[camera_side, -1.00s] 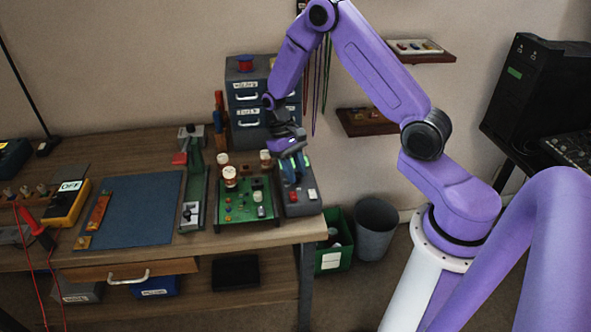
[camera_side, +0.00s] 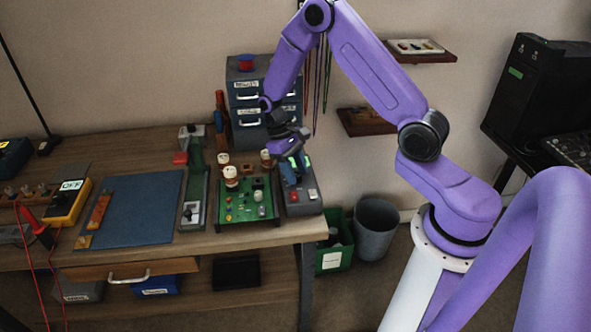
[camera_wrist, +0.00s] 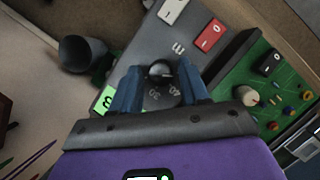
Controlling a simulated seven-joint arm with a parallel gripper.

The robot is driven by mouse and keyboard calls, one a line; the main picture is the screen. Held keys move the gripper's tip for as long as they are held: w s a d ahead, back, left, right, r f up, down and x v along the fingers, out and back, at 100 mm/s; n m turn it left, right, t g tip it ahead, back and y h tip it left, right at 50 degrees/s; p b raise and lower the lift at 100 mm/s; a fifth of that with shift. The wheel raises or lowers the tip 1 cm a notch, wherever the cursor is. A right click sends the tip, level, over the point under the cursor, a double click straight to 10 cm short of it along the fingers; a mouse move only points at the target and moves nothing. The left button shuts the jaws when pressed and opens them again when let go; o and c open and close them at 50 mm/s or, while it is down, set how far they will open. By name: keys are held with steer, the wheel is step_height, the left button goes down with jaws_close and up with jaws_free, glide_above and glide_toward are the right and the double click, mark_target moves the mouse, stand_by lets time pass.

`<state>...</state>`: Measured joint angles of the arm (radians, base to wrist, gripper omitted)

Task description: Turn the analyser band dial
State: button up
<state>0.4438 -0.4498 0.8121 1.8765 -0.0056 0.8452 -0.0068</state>
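The analyser is a grey box (camera_side: 304,198) at the right end of the bench; it fills the middle of the wrist view (camera_wrist: 165,38). Its band dial (camera_wrist: 160,71) is a dark round knob above a skirt with pale numbers. My gripper (camera_wrist: 160,72) has its two blue fingers on either side of the dial, with a small gap visible between knob and fingers. In the side view my gripper (camera_side: 293,168) is low over the back of the box and hides the dial. A green display (camera_wrist: 105,100) shows partly beside the left finger.
A green circuit board (camera_side: 247,203) with white-topped cylinders stands just left of the box. Behind are grey drawers (camera_side: 247,100). On the box, a white switch (camera_wrist: 172,10) and a red switch (camera_wrist: 210,35) lie beyond the dial. A grey bin (camera_side: 375,230) stands on the floor.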

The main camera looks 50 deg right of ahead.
stand_by(0.3)
steer(key=v, duration=1.7)
steer(key=shift+w+r, duration=0.15)
steer(key=shift+a, duration=0.15)
steer(key=s+a+r+n+t+h, duration=0.1)
steer(key=s+a+r+n, duration=0.15)
steer(key=s+a, duration=0.3)
steer(key=s+a+r+n+t, duration=0.1)
steer(key=s+a+n, duration=0.2)
steer(key=s+a, duration=0.25)
steer(key=s+f+n+t+y, duration=0.1)
steer(key=s+n, duration=0.6)
steer(key=s, duration=1.4)
steer(key=shift+t, duration=0.8)
